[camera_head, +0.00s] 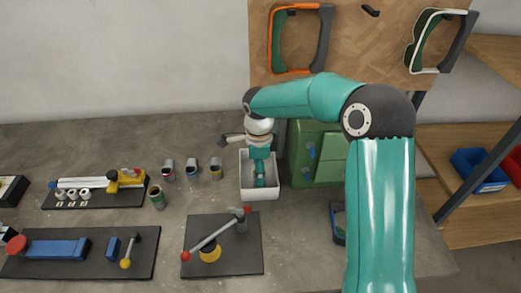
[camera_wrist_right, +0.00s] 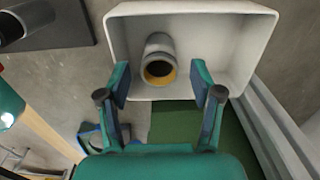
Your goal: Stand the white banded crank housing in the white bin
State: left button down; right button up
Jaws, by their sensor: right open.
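The white bin (camera_head: 261,194) stands on the bench left of the green cabinet; it fills the top of the right wrist view (camera_wrist_right: 225,45). A pale grey-white cylindrical housing (camera_wrist_right: 157,44) with a yellowish inner ring is inside the bin. My right gripper (camera_wrist_right: 160,82) is open, with one finger on each side of the housing and gaps between. In the head view my right gripper (camera_head: 261,180) reaches down into the bin and hides the housing. My left gripper is out of view.
The green cabinet (camera_head: 312,165) stands close right of the bin. Several banded grey housings (camera_head: 192,168) stand to the left. A dark mat (camera_head: 240,262) with a red-ended lever lies in front. Another mat (camera_head: 75,264) holds a blue block. A pegboard (camera_head: 345,50) hangs behind.

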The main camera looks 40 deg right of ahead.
notch_tip(320, 180, up, 10)
jog(key=shift+f, duration=0.15)
jog(key=shift+f, duration=0.1)
dwell(0.6)
